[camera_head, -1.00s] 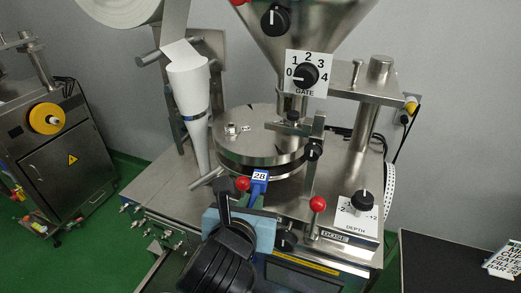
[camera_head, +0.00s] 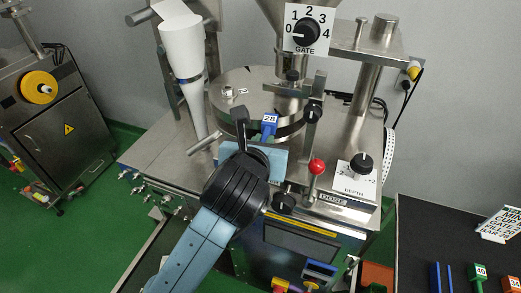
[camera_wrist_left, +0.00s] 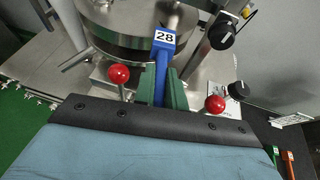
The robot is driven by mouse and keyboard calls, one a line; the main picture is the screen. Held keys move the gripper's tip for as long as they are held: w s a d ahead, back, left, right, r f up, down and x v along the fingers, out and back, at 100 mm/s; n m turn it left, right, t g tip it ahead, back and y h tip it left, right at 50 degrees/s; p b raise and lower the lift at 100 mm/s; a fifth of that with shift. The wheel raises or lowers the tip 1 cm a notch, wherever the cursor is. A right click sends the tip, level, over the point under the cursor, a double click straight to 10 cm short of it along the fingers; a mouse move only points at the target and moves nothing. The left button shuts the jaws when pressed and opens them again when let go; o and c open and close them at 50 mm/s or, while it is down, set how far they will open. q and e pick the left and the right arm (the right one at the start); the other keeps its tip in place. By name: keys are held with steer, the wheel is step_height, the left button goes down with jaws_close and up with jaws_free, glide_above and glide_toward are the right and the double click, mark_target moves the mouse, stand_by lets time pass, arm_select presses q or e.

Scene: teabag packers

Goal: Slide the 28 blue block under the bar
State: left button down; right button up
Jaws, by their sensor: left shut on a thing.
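The blue block labelled 28 (camera_head: 270,121) is held upright in front of the round steel turntable (camera_head: 230,85). It also shows in the left wrist view (camera_wrist_left: 161,62), between the green fingers of my left gripper (camera_wrist_left: 163,88), which is shut on it. In the head view my left gripper (camera_head: 264,147) is mostly hidden behind my black wrist. A steel bar (camera_wrist_left: 175,18) lies just beyond the block's top in the wrist view. I cannot tell whether the block touches it. My right gripper is not in view.
A red ball knob (camera_head: 317,167) stands right of the block; another red knob (camera_wrist_left: 118,73) is close left of it in the wrist view. The DEPTH dial (camera_head: 361,164) is further right. A dark table (camera_head: 420,235) at lower right holds a green block 40 (camera_head: 479,272).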

mark_target(269, 123)
arm_select(q)
steer(key=shift+b+x, duration=0.4)
steer(key=shift+x, duration=0.35)
steer(key=shift+w, duration=0.35)
steer(key=shift+w+d, duration=0.2)
steer(key=shift+w, duration=0.8)
steer(key=shift+w+d, duration=0.2)
steer(key=shift+w, duration=0.95)
steer(key=shift+w+d, duration=0.2)
steer(key=shift+w, duration=0.9)
steer(key=c, duration=1.4)
jaws_free()
steer(key=shift+o, duration=0.2)
steer(key=shift+s, duration=0.1)
